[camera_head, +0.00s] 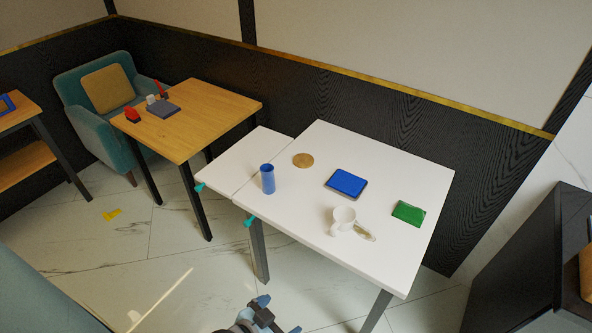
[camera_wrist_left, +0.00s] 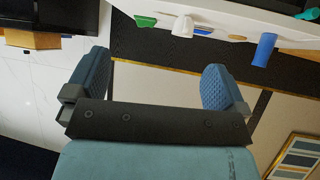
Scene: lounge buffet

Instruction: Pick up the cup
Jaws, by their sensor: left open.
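A white cup (camera_head: 343,216) stands on the front right part of the white table (camera_head: 300,213). It also shows as a white shape near the top of the left wrist view (camera_wrist_left: 183,26), where the scene is upside down. A plain blue cylinder (camera_head: 267,179) stands upright on the table's left part; I cannot tell whether it is hollow. My left gripper (camera_head: 279,316) is at the bottom edge of the head view, in front of the table and apart from everything on it. In the left wrist view its two blue fingers (camera_wrist_left: 157,72) are wide apart with nothing between them.
A round wooden disc (camera_head: 303,160), a blue flat tray-like item (camera_head: 346,183) and a green packet (camera_head: 408,213) lie on the white table. A small beige item (camera_head: 364,233) lies close by the cup. A wooden table (camera_head: 205,124) and teal armchair (camera_head: 72,106) stand behind left.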

